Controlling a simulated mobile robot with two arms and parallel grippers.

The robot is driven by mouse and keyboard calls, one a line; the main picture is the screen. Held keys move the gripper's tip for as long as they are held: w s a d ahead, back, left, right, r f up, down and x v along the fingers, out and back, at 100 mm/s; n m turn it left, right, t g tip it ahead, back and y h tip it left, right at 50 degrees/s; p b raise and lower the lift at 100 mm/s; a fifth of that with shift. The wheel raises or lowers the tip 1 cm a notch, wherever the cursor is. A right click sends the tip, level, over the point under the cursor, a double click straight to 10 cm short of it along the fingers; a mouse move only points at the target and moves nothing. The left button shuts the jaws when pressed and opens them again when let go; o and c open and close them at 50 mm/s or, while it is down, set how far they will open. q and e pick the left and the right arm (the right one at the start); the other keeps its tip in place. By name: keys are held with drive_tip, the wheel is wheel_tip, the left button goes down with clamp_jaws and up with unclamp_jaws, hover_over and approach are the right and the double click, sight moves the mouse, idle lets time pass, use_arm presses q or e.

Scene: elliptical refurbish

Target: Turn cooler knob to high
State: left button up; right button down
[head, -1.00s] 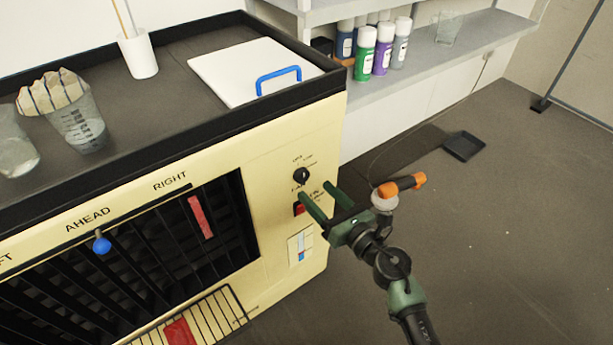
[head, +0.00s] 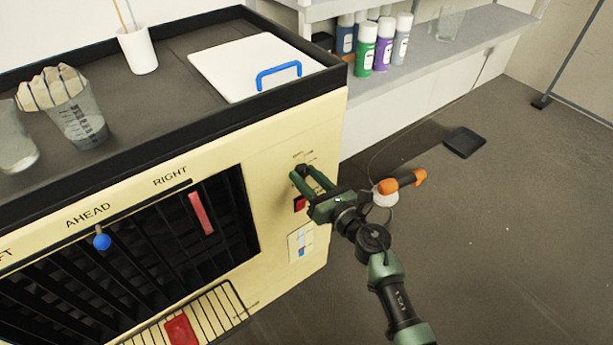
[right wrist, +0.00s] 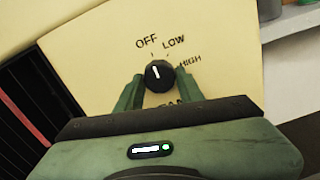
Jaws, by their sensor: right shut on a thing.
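The cooler (head: 276,155) is a cream box with a dark top. Its small black round knob (right wrist: 158,77) is in the right wrist view, with a white pointer line that leans slightly left, toward OFF. OFF, LOW and HIGH are printed around its upper side, HIGH at the right. My right gripper (right wrist: 159,83) has one green finger on each side of the knob and is shut on it. In the head view my right gripper (head: 301,173) reaches the front panel and mostly hides the knob. My left gripper is not in view.
A red switch (head: 299,204) sits just below the knob. A dark louvred grille with a blue-tipped lever (head: 102,240) is at left. Cups and a white lid (head: 228,68) rest on top. An orange-handled tool (head: 402,182) shows beyond my arm. Spray cans stand on the shelf behind.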

drive_tip(key=shift+m, duration=0.3)
drive_tip(key=m+p, duration=0.1)
drive_tip(key=m, duration=0.2)
drive_tip(key=shift+r+p, duration=0.15)
drive_tip(key=shift+p, duration=0.25)
drive_tip(key=m+p, duration=0.1)
drive_tip(key=m, duration=0.4)
drive_tip(key=m+p, duration=0.2)
drive_tip(key=m, duration=0.2)
drive_tip(key=shift+a+r+m, duration=0.1)
drive_tip(key=shift+m, duration=0.2)
drive_tip(key=m+p, duration=0.1)
drive_tip(key=m, duration=0.3)
drive_tip(key=shift+s+m, duration=0.1)
drive_tip(key=shift+m, duration=0.2)
drive_tip(key=c, duration=0.9)
unclamp_jaws()
